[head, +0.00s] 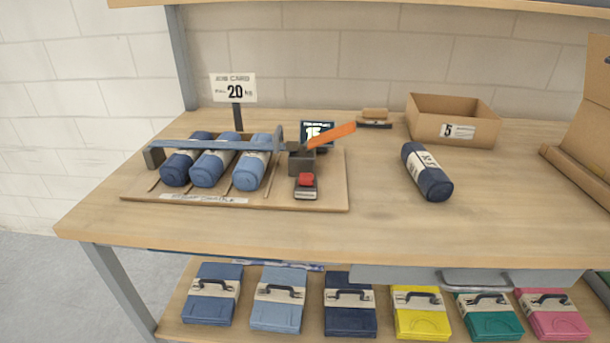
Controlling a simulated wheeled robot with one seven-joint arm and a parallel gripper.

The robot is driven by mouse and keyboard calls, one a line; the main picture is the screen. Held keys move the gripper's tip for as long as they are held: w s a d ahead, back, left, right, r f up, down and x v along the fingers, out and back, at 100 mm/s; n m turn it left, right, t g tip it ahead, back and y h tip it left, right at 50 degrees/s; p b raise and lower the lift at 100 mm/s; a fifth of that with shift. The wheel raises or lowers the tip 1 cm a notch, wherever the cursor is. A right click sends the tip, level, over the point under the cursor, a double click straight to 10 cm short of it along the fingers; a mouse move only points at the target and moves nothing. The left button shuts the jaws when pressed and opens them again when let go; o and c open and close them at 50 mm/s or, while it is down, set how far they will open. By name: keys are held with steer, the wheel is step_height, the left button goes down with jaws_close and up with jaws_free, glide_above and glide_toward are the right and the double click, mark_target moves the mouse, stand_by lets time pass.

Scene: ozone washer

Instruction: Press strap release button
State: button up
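The strap release button (306,180) is a red block on a small dark base with a pale label, near the right front of the wooden strap board (310,202). A dark ratchet block (301,163) with a raised orange lever (331,136) stands just behind it. A grey-blue strap (213,146) runs from the ratchet side leftward over several blue rolls (211,165) lying side by side on the board. Nothing touches the button. My gripper is not in view.
A job card sign (234,88) reads 20 kg, and a small display (317,131) reads 15. A loose navy roll (427,172), a cardboard box (452,122) and a brush (374,118) are on the table (380,215). Folded coloured packs (350,304) lie below.

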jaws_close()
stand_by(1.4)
